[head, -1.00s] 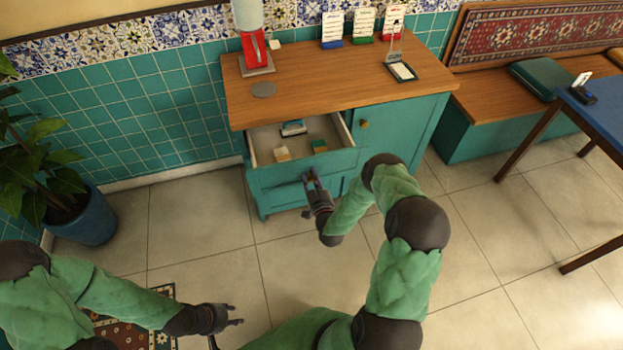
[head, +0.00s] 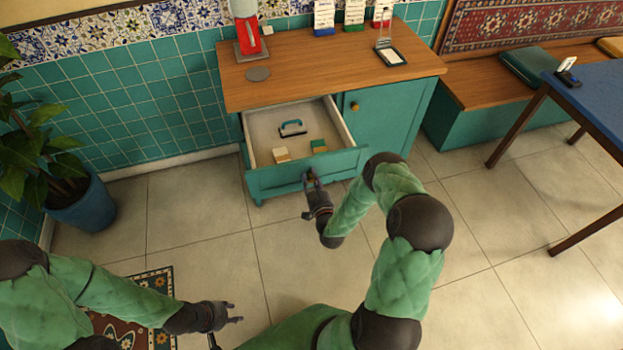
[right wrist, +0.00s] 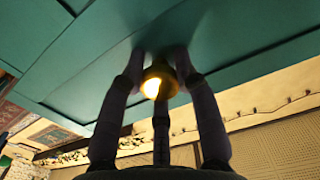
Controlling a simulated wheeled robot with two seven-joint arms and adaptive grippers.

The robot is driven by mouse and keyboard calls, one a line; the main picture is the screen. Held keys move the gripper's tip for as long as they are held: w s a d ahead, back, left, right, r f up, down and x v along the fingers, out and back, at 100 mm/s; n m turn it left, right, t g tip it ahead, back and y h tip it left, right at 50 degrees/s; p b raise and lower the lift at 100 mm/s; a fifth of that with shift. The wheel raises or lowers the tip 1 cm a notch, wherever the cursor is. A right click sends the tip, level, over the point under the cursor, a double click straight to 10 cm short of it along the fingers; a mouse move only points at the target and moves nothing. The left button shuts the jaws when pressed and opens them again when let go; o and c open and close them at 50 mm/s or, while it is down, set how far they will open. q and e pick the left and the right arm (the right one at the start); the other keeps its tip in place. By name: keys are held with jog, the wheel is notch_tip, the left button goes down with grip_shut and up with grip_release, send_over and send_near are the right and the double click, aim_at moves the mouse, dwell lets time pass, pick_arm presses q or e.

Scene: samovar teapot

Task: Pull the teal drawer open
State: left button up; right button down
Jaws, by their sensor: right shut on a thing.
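The teal drawer (head: 270,181) in the cabinet stands well open, and its pale inside shows from above. My right gripper (head: 311,180) is at the middle of the drawer front. In the right wrist view, my right gripper (right wrist: 160,80) is shut on the round brass knob (right wrist: 158,86), with a finger on each side of it, close to the teal drawer front (right wrist: 230,62). My left gripper (head: 235,312) is low in the head view, over the floor, away from the cabinet. Its fingers look apart and nothing shows between them.
The wooden cabinet top (head: 310,72) holds a red dispenser, cards and a stand. A potted plant (head: 85,207) stands left, a blue table (head: 590,90) right. Floor before the drawer is clear.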

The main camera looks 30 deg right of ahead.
jog(key=c, duration=0.9)
grip_release()
jog(key=shift+s+a+f, duration=0.1)
jog(key=shift+f, duration=0.3)
jog(key=shift+r, duration=0.15)
jog(key=v, duration=1.2)
